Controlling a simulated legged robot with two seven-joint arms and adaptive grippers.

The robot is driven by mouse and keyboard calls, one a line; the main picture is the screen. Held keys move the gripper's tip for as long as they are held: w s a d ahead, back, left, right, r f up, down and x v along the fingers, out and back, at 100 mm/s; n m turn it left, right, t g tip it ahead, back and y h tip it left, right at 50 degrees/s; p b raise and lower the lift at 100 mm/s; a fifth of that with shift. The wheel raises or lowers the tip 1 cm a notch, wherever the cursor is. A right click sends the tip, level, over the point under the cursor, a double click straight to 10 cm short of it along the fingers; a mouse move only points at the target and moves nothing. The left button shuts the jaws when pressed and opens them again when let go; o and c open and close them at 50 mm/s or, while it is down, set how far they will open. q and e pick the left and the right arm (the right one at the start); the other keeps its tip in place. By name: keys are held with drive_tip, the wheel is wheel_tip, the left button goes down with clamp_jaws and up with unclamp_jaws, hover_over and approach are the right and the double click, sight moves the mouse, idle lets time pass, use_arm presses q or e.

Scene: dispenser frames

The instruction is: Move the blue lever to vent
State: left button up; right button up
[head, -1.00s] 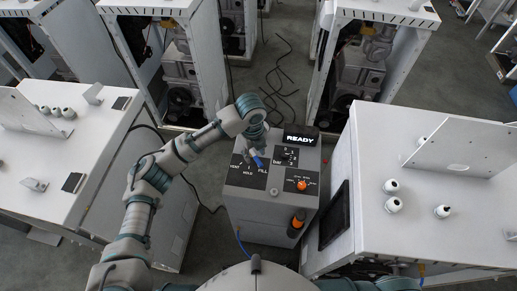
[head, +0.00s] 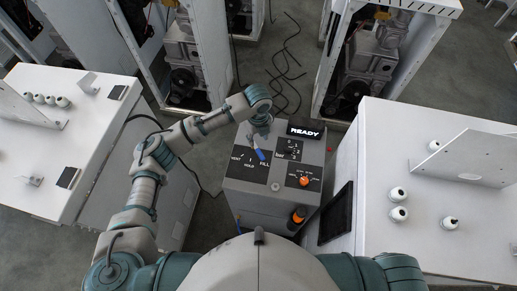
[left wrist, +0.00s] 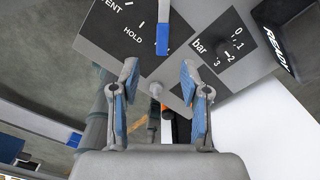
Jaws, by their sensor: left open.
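The blue lever (head: 260,155) is on the black VENT/HOLD/FILL plate (head: 246,170) at the left of the grey control box's top (head: 272,195). Its blue end lies by the FILL label, away from VENT. In the left wrist view the blue lever (left wrist: 162,39) stands just beyond the fingertips, right of the HOLD mark, and hides the FILL label. My left gripper (left wrist: 160,80) is open, with nothing between its blue-padded fingers. In the head view my left gripper (head: 262,130) hangs over the back of the plate, close to the lever. My right gripper is out of view.
A READY display (head: 305,132), a bar dial (head: 291,149) and an orange knob (head: 304,181) share the box top. An orange-topped handle (head: 297,217) is on the box's front. White cabinets (head: 440,225) stand close on both sides. Cables lie on the floor behind.

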sight(260, 152)
use_arm(q)
drive_tip(key=f, duration=0.6)
drive_tip(key=d+f, duration=0.1)
drive_tip(key=f, duration=0.2)
drive_tip(key=shift+f, duration=0.2)
drive_tip(key=shift+a+f, duration=0.2)
drive_tip(key=shift+f, duration=0.1)
drive_tip(key=shift+a, duration=0.15)
drive_tip(key=c, duration=0.7)
clamp_jaws()
